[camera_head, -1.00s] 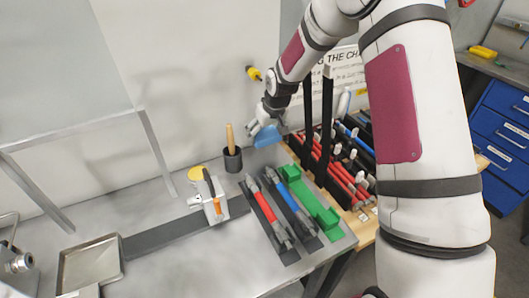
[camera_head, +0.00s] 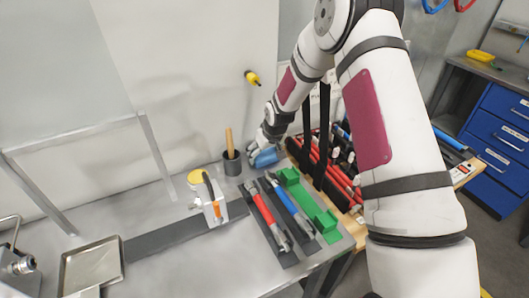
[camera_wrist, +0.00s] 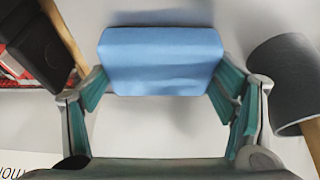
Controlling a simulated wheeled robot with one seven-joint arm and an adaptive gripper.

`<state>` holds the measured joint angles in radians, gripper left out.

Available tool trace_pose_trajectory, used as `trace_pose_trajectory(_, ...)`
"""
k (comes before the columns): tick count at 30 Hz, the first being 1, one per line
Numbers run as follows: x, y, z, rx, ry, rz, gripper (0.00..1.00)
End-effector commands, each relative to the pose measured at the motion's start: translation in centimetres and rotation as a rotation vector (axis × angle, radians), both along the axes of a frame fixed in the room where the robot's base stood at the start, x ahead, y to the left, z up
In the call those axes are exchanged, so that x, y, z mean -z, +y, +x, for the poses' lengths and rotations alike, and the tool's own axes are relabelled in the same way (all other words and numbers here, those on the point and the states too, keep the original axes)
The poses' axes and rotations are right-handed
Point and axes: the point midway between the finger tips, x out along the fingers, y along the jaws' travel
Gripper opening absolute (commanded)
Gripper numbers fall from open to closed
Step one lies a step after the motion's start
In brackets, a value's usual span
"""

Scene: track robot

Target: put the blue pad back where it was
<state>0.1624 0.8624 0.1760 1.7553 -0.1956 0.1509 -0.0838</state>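In the wrist view the pad (camera_wrist: 160,60) is a plain light-blue block lying across between the fingertips of my gripper (camera_wrist: 158,85). The teal-lined fingers meet its left and right ends, so my gripper is shut on it. Whether the pad's underside touches the table cannot be told.
A black rack (camera_head: 306,150) of red and blue tools is close on the right. Green holders (camera_head: 300,195) lie in front.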

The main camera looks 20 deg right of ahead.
Motion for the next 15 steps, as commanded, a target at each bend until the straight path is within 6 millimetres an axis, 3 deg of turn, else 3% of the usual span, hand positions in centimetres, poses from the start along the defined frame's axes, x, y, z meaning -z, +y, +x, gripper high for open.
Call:
trace_pose_trajectory(1, 0.05, 0.00, 0.01, 0.000, 0.000, 0.000, 0.87)
trace_pose_trajectory(3, 0.04, 0.01, -0.01, 0.000, 0.000, 0.000, 0.98)
trace_pose_trajectory(15, -0.35, 0.00, -0.03, 0.000, 0.000, 0.000, 0.98)
